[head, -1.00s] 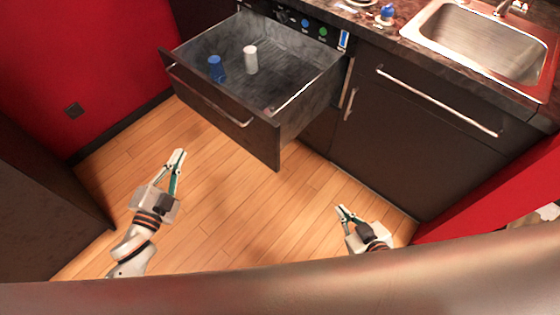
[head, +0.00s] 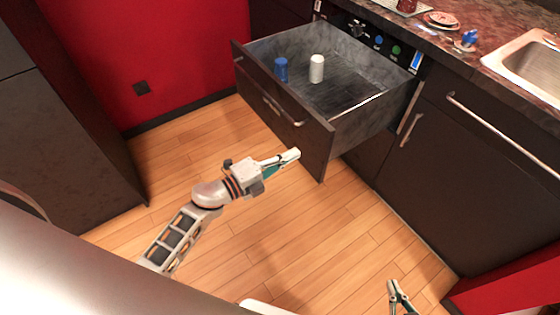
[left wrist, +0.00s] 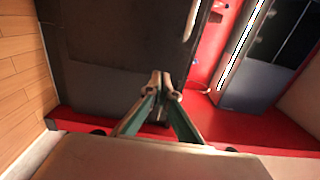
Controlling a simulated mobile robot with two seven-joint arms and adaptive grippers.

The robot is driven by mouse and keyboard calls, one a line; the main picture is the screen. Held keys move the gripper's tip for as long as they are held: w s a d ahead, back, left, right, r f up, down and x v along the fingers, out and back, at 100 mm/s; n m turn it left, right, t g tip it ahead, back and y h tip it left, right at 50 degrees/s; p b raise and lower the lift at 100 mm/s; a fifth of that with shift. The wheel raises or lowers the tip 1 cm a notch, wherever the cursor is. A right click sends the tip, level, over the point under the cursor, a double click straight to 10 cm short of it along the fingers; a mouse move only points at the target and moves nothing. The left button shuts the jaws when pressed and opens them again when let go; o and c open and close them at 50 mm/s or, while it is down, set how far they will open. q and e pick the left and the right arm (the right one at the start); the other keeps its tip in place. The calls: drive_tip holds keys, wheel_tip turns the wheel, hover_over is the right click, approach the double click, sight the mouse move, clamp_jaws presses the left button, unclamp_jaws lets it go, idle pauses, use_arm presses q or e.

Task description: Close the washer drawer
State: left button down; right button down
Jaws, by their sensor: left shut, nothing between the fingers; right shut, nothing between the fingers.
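The washer drawer (head: 290,118) is a dark front with a metal handle, pulled well out from the counter in the head view. A blue cup-like item (head: 281,69) and a white one (head: 317,68) stand inside it. My left gripper (head: 294,155) is shut and empty. In the head view it appears just below the drawer front's lower edge; I cannot tell whether it touches. In the left wrist view its fingertips (left wrist: 161,78) meet, with a dark panel behind them. My right gripper (head: 397,290) is at the bottom right, shut and away from the drawer.
A dark cabinet (head: 70,120) stands at the left against a red wall (head: 160,50). The counter (head: 440,50) with a sink (head: 530,65) runs along the right above a closed cabinet door (head: 470,150). The wooden floor (head: 310,230) between is clear.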

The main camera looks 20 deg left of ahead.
sight(320, 140)
use_arm(q)
drive_tip(key=x, duration=0.6)
drive_tip(key=shift+f, duration=0.1)
drive_tip(key=shift+w+d+b, duration=0.3)
drive_tip(key=shift+w+d, duration=0.15)
drive_tip(key=shift+w, duration=0.1)
use_arm(e)
drive_tip(key=shift+s+d+f, duration=0.1)
drive_tip(key=shift+s+f, duration=0.2)
drive_tip(key=shift+f, duration=0.2)
